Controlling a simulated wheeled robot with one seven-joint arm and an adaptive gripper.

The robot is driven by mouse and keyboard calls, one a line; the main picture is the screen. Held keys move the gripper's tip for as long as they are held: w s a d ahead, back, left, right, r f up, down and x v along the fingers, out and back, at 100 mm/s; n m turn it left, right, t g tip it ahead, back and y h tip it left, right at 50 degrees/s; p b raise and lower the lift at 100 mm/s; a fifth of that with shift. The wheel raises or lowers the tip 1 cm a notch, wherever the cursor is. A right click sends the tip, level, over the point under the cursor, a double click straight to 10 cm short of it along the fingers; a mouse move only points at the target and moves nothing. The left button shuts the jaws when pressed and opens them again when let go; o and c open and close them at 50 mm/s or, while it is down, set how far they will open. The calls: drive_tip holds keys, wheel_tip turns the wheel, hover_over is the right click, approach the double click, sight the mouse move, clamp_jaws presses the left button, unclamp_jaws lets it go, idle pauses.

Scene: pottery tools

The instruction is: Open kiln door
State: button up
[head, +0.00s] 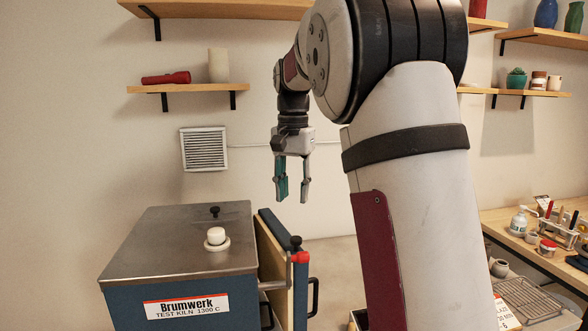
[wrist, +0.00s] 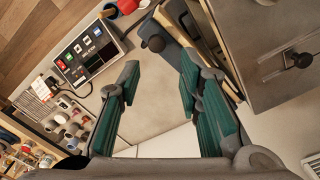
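The kiln (head: 175,245) is a blue box with a steel top and a Brumwerk label, at the lower left of the head view. Its steel top also shows at the upper right of the wrist view (wrist: 265,75). The kiln door (head: 301,290) is a thick blue panel with tan lining at the kiln's right side; it appears to stand ajar, with a dark handle (head: 315,296). Its top edge shows in the wrist view (wrist: 180,28). My gripper (head: 293,198) is open and empty, above the door and apart from it. Its teal-padded fingers (wrist: 160,65) point down.
A white plug (head: 216,237) and a black knob (head: 214,211) stand on the kiln top. A control box (wrist: 90,55) shows in the wrist view. A workbench with pottery tools (head: 565,225) is at right. Wall shelves (head: 190,88) hang behind.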

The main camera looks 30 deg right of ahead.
drive_tip(key=shift+r, duration=2.25)
drive_tip(key=shift+p, duration=0.3)
